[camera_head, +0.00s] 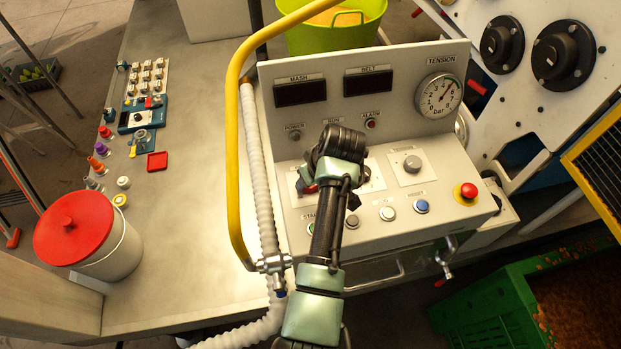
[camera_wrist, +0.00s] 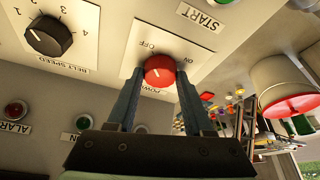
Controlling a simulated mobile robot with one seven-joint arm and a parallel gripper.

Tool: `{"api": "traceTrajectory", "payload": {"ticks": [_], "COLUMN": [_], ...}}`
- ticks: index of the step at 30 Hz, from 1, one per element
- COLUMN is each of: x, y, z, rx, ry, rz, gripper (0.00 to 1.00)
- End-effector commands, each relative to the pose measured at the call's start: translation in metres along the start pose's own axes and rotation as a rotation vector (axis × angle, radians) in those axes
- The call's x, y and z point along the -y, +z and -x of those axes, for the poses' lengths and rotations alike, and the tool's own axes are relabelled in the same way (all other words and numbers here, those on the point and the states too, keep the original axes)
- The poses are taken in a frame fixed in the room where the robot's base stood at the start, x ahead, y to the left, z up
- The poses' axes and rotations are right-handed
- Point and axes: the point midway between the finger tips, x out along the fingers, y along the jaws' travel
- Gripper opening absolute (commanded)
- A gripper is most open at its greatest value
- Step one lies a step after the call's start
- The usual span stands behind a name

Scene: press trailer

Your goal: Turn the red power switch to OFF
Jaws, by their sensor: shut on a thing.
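The red power switch (camera_wrist: 159,68) is a round knob on a white plate with ON and OFF lettering in the wrist view. My gripper (camera_wrist: 158,82) has one finger on each side of the knob and is shut on it. In the head view my gripper (camera_head: 307,180) is at the left part of the sloped control panel, and only a bit of red shows beside it. The wrist and fingers hide most of the switch there. I cannot clearly tell which mark the knob points at.
A black belt speed knob (camera_wrist: 48,36) is beside the switch plate in the wrist view. The panel (camera_head: 362,222) also carries push buttons and a red emergency stop (camera_head: 467,191). A yellow rail (camera_head: 233,150) and a white hose (camera_head: 261,170) stand left of my arm.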

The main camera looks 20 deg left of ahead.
Motion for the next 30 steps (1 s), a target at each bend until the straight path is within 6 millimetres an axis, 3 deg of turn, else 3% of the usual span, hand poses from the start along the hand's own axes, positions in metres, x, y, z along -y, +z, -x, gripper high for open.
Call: {"api": "traceTrajectory", "payload": {"ticks": [22, 23, 27, 30], "x": [-0.0011, -0.0011, -0.0009, -0.0008], "y": [-0.0014, -0.0014, -0.0010, -0.0007], "z": [0.0009, 0.0009, 0.0007, 0.0004], "rx": [-0.002, -0.002, -0.002, -0.001], "ry": [-0.030, -0.030, -0.031, -0.031], "rz": [0.082, 0.082, 0.081, 0.080], "gripper": [0.00, 0.55, 0.80, 0.81]}}
